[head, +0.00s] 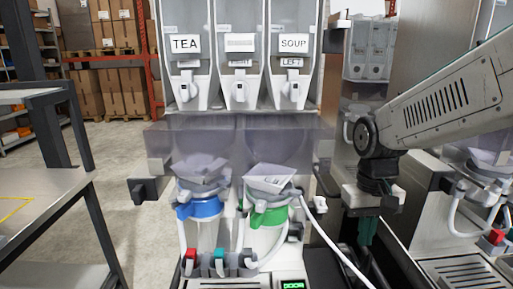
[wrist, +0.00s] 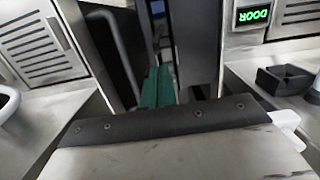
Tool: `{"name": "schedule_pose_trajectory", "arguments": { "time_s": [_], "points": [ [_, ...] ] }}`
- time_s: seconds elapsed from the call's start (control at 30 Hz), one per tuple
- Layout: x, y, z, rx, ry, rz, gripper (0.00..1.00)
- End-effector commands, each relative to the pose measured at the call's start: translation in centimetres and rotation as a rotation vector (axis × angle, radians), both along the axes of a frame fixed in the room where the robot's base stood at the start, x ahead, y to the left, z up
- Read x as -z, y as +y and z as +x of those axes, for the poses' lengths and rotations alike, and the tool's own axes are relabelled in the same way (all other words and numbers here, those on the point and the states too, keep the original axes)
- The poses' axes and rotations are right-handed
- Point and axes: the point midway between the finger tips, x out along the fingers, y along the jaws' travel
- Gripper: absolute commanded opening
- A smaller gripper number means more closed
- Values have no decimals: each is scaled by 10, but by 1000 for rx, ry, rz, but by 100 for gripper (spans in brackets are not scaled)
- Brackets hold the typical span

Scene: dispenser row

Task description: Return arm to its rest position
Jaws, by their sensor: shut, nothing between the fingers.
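My arm reaches in from the right in the head view. My gripper (head: 367,232) points down to the right of the dispenser machine, with its green fingers together and empty. In the wrist view the green fingers (wrist: 157,86) show closed, over a dark gap between metal panels. My gripper touches nothing that I can make out.
A dispenser with TEA and SOUP hoppers (head: 240,50) stands in the middle, above a blue-collared funnel (head: 199,207) and a green-collared one (head: 268,214). A lit DOOR display (wrist: 253,15) is nearby. A metal table (head: 45,215) stands left; open floor lies between.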

Motion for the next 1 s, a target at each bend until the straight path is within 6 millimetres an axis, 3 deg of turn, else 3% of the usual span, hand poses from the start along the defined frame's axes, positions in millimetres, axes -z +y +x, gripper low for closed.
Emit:
{"name": "schedule_pose_trajectory", "arguments": {
  "time_s": [0.03, 0.2, 0.5, 0.7, 1.0],
  "points": [
    [-8, -3, -18, 0, -6, 0, 0],
    [-25, -10, -73, -1, -26, 2, 0],
    [-40, -19, -147, 13, -117, 4, 0],
    [-48, -22, -165, 25, -191, 4, 0],
    [-52, -22, -166, 28, -215, 4, 0]
  ]
}}
